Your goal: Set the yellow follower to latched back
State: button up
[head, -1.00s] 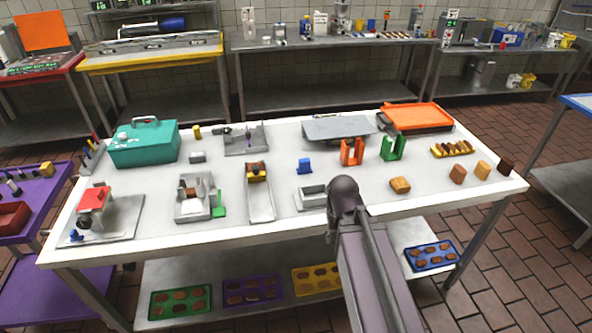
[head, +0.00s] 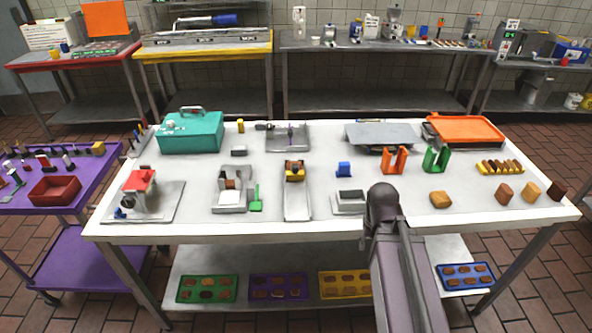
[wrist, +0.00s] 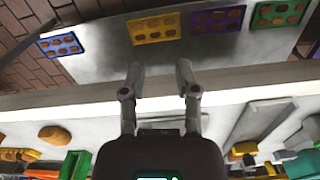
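The yellow follower (head: 293,178) is a small yellow block near the far end of a narrow grey channel (head: 298,208) on the white table. Brown biscuit pieces sit right at it. Its latch is too small to make out. In the wrist view a yellow part (wrist: 243,147) shows at the end of a grey channel, right of my gripper. My gripper (wrist: 160,75) is open and empty, its two fingers apart over the table's front edge and lower shelf. It is well away from the follower. In the head view my arm hides the gripper.
A grey fixture (head: 230,192) with a green paddle (head: 256,198) stands left of the channel. Orange (head: 394,160) and green (head: 436,159) holders are farther right. Biscuit trays lie on the lower shelf.

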dwell(0.3)
jog(key=o, duration=0.3)
jog(key=shift+o, duration=1)
jog(key=shift+w+a+r, duration=0.1)
jog(key=shift+w+r, duration=0.05)
jog(key=shift+w, duration=0.15)
notch_tip(320, 180, up, 14)
jog(key=m+p, duration=0.1)
jog(key=p, duration=1.3)
send_over(295, 165)
jog(key=shift+s, duration=0.1)
notch_tip(295, 165, down, 14)
jog(key=b, duration=1.3)
jog(key=shift+r, duration=0.1)
